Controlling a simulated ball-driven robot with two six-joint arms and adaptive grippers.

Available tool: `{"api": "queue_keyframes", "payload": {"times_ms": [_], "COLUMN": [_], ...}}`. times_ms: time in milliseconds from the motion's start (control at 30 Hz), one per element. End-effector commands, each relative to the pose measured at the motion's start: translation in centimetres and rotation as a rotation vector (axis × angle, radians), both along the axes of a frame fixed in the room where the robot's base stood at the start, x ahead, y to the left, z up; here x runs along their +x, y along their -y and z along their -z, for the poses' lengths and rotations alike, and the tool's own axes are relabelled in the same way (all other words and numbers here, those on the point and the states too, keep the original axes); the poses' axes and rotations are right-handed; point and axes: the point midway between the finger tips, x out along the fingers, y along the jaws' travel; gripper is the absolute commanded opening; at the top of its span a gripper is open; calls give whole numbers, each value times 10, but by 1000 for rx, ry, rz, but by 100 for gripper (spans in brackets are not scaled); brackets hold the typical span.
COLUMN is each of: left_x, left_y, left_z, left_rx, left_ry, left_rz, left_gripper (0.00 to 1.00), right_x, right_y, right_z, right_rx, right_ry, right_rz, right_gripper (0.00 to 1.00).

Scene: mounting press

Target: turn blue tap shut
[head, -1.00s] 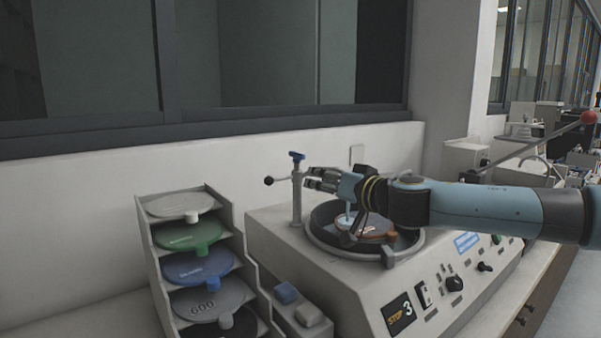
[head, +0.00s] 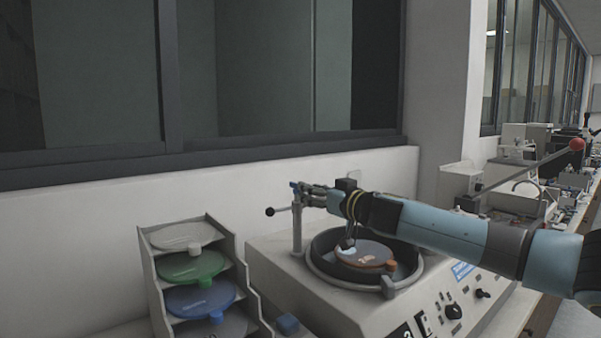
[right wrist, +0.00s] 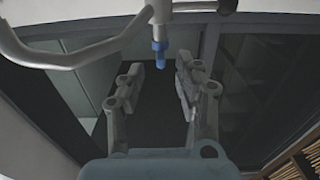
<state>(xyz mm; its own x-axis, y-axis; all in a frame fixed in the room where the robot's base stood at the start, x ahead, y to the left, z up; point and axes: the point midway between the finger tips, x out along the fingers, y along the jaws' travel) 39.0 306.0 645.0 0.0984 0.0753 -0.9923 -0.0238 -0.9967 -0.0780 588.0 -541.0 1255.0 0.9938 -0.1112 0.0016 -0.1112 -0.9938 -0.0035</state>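The blue tap (head: 294,185) sits at the top of a grey post (head: 297,228) at the back left of the grinding machine. In the right wrist view the blue tap (right wrist: 160,52) shows near the top centre, at the end of a pale pipe. My right gripper (head: 308,191) reaches in from the right at the tap's height, its fingertips close beside it. In the wrist view its two fingers (right wrist: 160,78) are apart with nothing between them, and the tap lies just beyond the gap. Contact cannot be told. My left gripper is not in view.
A black-knobbed lever (head: 270,211) sticks out left of the post. The machine's round bowl (head: 316,268) with a brown disc (head: 362,254) lies under my right arm. A rack (head: 226,240) of coloured discs stands at the left. The wall is close behind.

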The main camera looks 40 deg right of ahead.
Motion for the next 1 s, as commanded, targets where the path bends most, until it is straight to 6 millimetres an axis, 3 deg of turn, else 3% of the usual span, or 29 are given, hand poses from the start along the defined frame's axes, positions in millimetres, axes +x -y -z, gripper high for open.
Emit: {"api": "queue_keyframes", "payload": {"times_ms": [33, 233, 500, 800, 1000], "left_x": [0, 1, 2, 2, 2], "left_y": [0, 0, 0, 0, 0], "left_z": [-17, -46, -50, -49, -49], "left_rx": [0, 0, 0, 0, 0], "left_ry": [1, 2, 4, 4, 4], "left_rz": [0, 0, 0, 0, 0], "left_gripper": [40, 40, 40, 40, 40], "right_x": [6, 27, 50, 52, 52], "right_y": [3, 3, 7, 6, 7], "right_z": [-9, -6, 0, 1, 1], "right_rx": [5, 4, -1, -3, -2], "right_ry": [4, 0, 0, -1, -1], "right_rz": [7, 2, 3, 1, 1], "right_gripper": [34, 34, 34, 34, 10]}}
